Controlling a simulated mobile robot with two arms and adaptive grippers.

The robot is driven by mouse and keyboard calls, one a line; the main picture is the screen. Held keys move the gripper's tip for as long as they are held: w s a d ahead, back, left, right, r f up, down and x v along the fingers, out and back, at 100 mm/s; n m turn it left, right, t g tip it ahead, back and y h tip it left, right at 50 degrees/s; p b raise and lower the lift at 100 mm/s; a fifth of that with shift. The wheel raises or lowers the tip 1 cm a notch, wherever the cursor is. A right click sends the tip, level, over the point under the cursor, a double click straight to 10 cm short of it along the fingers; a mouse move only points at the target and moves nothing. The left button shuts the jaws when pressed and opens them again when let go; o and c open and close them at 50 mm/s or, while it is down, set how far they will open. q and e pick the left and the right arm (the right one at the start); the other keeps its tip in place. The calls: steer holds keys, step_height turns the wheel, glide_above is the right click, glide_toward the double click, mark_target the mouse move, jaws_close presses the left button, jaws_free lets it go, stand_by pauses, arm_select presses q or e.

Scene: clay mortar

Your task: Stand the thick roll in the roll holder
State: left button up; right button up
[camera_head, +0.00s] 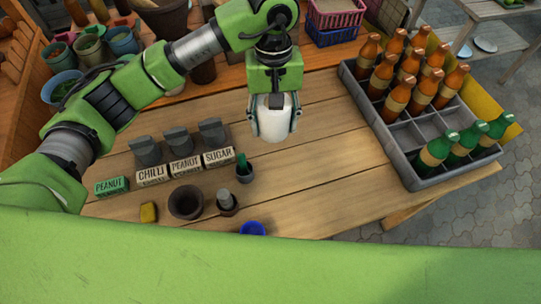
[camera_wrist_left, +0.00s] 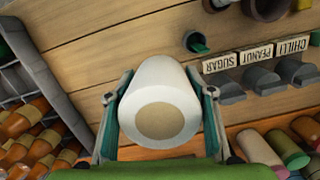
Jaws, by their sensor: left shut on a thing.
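The thick roll (camera_head: 273,124) is white. My left gripper (camera_head: 272,118) is shut on it, with one finger on each side, above the back middle of the wooden table. In the left wrist view the roll (camera_wrist_left: 162,82) sits between the fingers and shows a round tan end. In the head view the roll hangs roughly upright below the gripper. I cannot make out which thing is the roll holder. My right gripper is not in view.
A grey crate (camera_head: 411,172) with orange and green bottles stands at the right. Labelled blocks (camera_head: 185,165), grey scoop-like pieces (camera_head: 178,139), a dark mortar (camera_head: 186,202), a yellow block (camera_head: 149,212) and a blue cup (camera_head: 252,228) stand left of centre. The table's middle right is clear.

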arm_select(q)
steer(key=f+b, duration=0.1)
steer(key=f, duration=0.2)
steer(key=f+b, duration=0.1)
steer(key=f, duration=0.3)
steer(key=f+b, duration=0.1)
steer(key=f, duration=0.3)
steer(key=shift+w+d+f, duration=0.1)
steer(key=shift+w+f, duration=0.15)
steer(key=shift+w, duration=0.05)
steer(key=shift+f, duration=0.55)
step_height(320, 180, down, 3)
steer(key=shift+f+p, duration=0.15)
steer(key=shift+p, duration=0.2)
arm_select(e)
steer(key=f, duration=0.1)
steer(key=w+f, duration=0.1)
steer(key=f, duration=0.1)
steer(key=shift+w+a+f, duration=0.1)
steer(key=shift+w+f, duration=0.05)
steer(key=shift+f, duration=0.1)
arm_select(q)
steer(key=shift+f, duration=0.15)
steer(key=o, duration=1.2)
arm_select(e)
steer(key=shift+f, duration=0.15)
